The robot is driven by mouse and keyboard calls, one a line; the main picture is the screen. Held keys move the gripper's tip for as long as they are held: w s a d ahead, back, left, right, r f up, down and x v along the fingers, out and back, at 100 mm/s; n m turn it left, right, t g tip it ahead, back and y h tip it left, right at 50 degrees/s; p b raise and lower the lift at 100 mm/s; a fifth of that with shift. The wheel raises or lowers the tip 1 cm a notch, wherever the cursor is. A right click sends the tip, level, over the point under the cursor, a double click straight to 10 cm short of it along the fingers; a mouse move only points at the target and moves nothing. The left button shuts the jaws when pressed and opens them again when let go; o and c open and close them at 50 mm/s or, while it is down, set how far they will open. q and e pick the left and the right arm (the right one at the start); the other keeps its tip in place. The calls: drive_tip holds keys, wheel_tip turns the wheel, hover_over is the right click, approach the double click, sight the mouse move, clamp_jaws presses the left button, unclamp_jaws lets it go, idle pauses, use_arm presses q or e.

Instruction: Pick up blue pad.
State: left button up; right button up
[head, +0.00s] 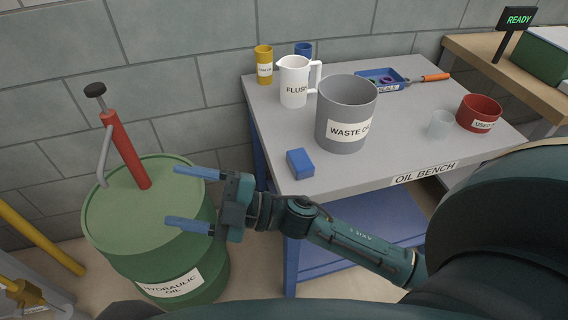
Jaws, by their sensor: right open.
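The blue pad (300,164) is a small blue block lying on the grey top of the oil bench (400,158), near its front left edge. It sits just in front of the waste oil container and looks apart from it. My right gripper (190,198) is open and empty, with its two blue fingers pointing left. In the picture it is left of the bench and overlaps the green drum, away from the pad. My left gripper is not in view.
A grey waste oil container (346,112) stands close behind the pad. A white flush jug (294,82), yellow and blue cups, a blue seals tray (376,76), a clear cup (440,124) and a red bowl (480,112) are on the bench. A green hydraulic oil drum (130,235) with a red pump (125,150) stands left.

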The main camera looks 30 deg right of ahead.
drive_tip(key=n+g, duration=0.6)
drive_tip(key=n, duration=0.1)
drive_tip(key=n+g+h+p, duration=0.3)
drive_tip(key=n+g+h, duration=0.1)
drive_tip(key=h, duration=1.5)
hover_over(298, 155)
drive_tip(key=f, duration=0.6)
drive_tip(key=shift+s+d+f, duration=0.25)
drive_tip(key=shift+s+f, duration=0.1)
drive_tip(key=shift+s, duration=0.05)
drive_tip(key=shift+f, duration=0.6)
drive_tip(key=f, duration=0.3)
drive_tip(key=f+p, duration=0.1)
drive_tip(key=f, duration=0.1)
drive_tip(key=shift+w+a, duration=0.2)
drive_tip(key=shift+w, duration=0.2)
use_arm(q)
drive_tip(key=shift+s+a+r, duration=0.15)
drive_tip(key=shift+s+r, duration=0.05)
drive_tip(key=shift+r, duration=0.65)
